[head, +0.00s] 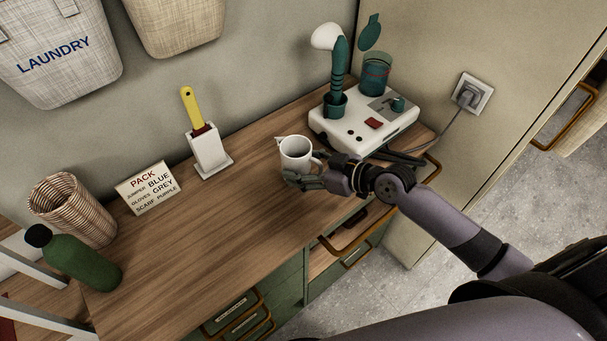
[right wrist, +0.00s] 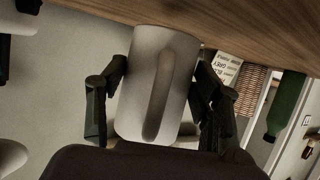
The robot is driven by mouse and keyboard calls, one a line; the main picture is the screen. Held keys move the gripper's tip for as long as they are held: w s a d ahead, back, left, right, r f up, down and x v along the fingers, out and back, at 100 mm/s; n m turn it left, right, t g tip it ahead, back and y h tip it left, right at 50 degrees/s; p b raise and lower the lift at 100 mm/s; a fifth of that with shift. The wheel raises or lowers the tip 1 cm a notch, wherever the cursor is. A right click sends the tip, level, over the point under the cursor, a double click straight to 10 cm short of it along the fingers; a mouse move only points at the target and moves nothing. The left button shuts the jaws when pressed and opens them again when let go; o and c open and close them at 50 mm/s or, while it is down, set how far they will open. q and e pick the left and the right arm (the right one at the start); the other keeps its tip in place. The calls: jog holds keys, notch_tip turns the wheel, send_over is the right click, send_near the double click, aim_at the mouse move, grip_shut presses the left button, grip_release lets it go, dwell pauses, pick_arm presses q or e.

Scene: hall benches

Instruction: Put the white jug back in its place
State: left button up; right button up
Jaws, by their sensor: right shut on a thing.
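The white jug (head: 295,153) is upright at the front right part of the wooden bench top (head: 210,235), with its open mouth up and looking empty. My right gripper (head: 311,172) reaches in from the right and is shut on it. In the right wrist view the jug (right wrist: 150,75) fills the space between the dark fingers of my right gripper (right wrist: 160,85), with its handle facing the camera. Whether its base touches the bench top is unclear. My left gripper is not in view.
A white appliance (head: 345,132) with green parts stands close behind the jug. A yellow-handled brush in a white holder (head: 208,152), a card (head: 148,188), a wicker basket (head: 72,208) and a green bottle (head: 82,262) stand left. The bench middle is clear. A drawer (head: 335,255) below stands open.

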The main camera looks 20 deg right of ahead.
notch_tip(320, 180, down, 4)
jog(key=shift+r, duration=0.2)
jog(key=shift+f, duration=0.1)
jog(key=shift+f+b, duration=0.2)
jog(key=shift+b, duration=0.15)
jog(key=o, duration=1.4)
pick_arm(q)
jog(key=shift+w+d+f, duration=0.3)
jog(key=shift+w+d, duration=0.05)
pick_arm(e)
jog(key=shift+o, duration=0.2)
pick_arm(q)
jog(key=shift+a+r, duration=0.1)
pick_arm(e)
jog(key=shift+r, duration=0.15)
